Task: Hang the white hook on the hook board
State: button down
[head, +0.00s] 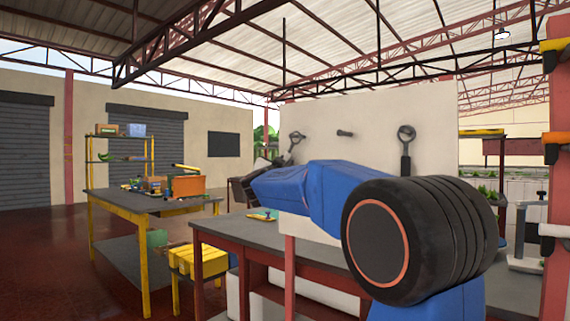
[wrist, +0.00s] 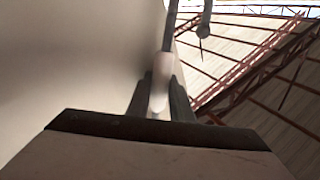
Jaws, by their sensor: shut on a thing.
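My gripper (wrist: 160,98) is shut on a pale, white-looking piece (wrist: 160,80), the white hook as far as I can tell, with a grey shaft running up out of the frame. In the head view, my gripper (head: 272,163) is small and dark at the left part of the upright pale hook board (head: 375,120). A grey ring-headed tool (head: 297,136) shows just above it, tilted; I cannot tell whether it is the held piece or touches the board. A short dark peg (head: 345,133) sticks out bare at the board's middle.
A dark ring-headed tool (head: 406,140) hangs on the board's right. My blue arm covers the board's lower part. A red-framed bench (head: 225,232) stands before it, and a yellow-framed table (head: 130,203) with bins is at left.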

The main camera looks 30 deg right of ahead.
jog(key=shift+f, duration=0.1)
dwell(0.3)
jog(key=c, duration=1.5)
grip_release()
jog(key=shift+w+a, duration=0.1)
